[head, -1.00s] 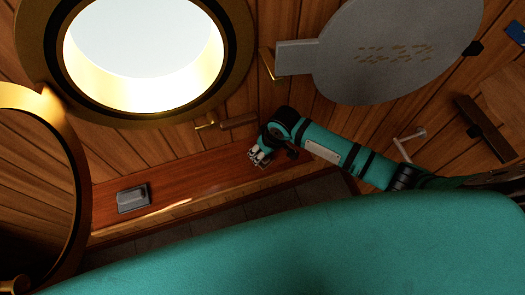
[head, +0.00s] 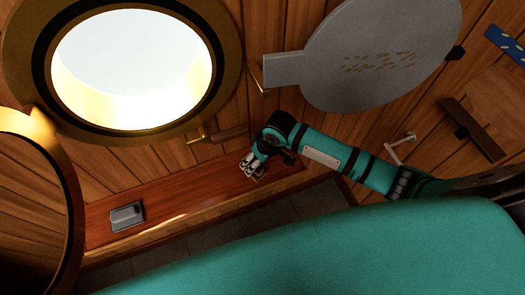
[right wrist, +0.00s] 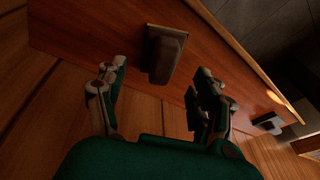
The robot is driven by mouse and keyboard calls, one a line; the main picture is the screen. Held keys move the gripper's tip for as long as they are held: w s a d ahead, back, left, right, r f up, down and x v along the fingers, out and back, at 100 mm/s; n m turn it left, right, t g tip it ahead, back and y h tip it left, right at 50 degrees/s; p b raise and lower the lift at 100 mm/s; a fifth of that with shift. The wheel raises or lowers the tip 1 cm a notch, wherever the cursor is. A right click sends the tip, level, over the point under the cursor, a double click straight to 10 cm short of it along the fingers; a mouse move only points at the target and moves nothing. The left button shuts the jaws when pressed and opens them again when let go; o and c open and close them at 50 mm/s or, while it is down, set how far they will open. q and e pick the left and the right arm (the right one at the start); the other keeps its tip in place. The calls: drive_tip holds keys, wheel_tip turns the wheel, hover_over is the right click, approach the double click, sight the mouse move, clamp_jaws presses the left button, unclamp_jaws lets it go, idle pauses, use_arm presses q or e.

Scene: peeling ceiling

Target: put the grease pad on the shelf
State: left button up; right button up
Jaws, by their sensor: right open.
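A dark grey block (right wrist: 166,54) with a pale base edge sits on the reddish wooden shelf (head: 190,196), seen in the right wrist view between and just beyond my right fingers. It may be the grease pad; I cannot tell for sure. My right gripper (head: 253,169) is open over the right part of the shelf, and its spread fingers also show in the right wrist view (right wrist: 160,74). The fingers appear apart from the block. In the head view the gripper largely hides that block. My left gripper is not in view.
A similar grey box (head: 127,216) lies on the shelf's left part. Above are a round brass-rimmed window (head: 230,75), a wooden handle (head: 230,133) and a large grey round board (head: 380,55). The shelf between box and gripper is clear.

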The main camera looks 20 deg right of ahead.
sight(265, 172)
drive_tip(key=v, duration=0.9)
drive_tip(key=s+a+t, duration=0.1)
drive_tip(key=s+a, duration=0.2)
drive_tip(key=s, duration=0.4)
drive_tip(key=s+d+m+h, duration=0.2)
drive_tip(key=s+d, duration=0.6)
drive_tip(key=s, duration=0.2)
wheel_tip(265, 172, down, 24)
drive_tip(key=s+g, duration=0.1)
drive_tip(key=s+d+f, duration=0.1)
drive_tip(key=s+f, duration=0.7)
drive_tip(key=f, duration=0.4)
drive_tip(key=shift+s+g, duration=0.2)
drive_tip(key=shift+g, duration=0.4)
drive_tip(key=s+f, duration=0.2)
drive_tip(key=s, duration=0.1)
drive_tip(key=s+d+f, duration=0.1)
drive_tip(key=s, duration=0.2)
drive_tip(key=s+f, duration=0.2)
drive_tip(key=s, duration=0.1)
drive_tip(key=shift+d+f, duration=0.3)
drive_tip(key=shift+d, duration=0.1)
drive_tip(key=shift+c, duration=0.3)
